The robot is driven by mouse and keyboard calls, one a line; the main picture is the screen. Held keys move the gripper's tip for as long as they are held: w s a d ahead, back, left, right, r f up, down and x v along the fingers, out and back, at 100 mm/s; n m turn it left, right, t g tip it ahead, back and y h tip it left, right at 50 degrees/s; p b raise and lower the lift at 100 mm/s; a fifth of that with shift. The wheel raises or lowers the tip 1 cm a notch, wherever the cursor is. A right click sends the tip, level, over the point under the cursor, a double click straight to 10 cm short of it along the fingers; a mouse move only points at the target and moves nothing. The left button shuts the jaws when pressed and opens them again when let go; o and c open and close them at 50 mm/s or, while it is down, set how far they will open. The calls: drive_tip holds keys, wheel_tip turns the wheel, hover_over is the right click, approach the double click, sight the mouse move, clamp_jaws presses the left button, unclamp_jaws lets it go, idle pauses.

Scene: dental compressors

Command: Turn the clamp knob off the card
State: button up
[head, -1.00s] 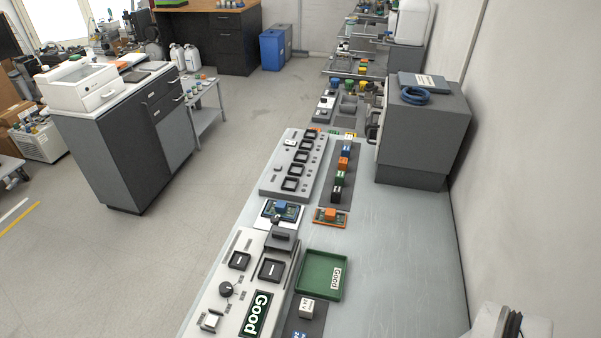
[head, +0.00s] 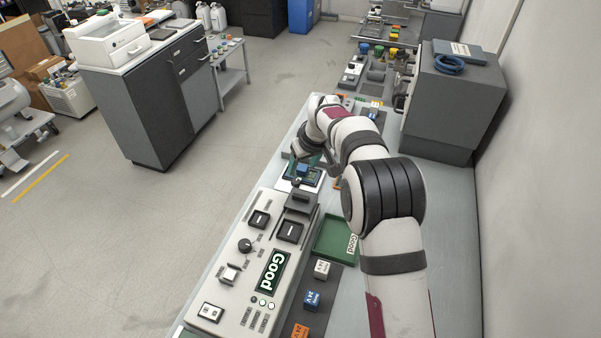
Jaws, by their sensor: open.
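The card (head: 315,177) is a small dark circuit card with a blue block on it, in a pale holder on the bench, just beyond the near test panel. A small dark knob (head: 296,183), which looks like the clamp knob, is at the card's near edge. How it sits on the card is too small to tell. My gripper (head: 304,160) is over the far part of the card, close to the blue block. It is open and appears empty. The gripper and arm hide part of the card's far side.
The near panel (head: 228,252) has switches, a dial and a display reading "Good". A green tray (head: 326,252) marked "Good" lies right of it, partly behind my arm. Several labelled blocks stand nearby. A grey cabinet (head: 452,100) stands at the back right. Floor left of the bench is open.

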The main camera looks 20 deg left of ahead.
sight(296, 182)
drive_tip(key=x, duration=1)
clamp_jaws()
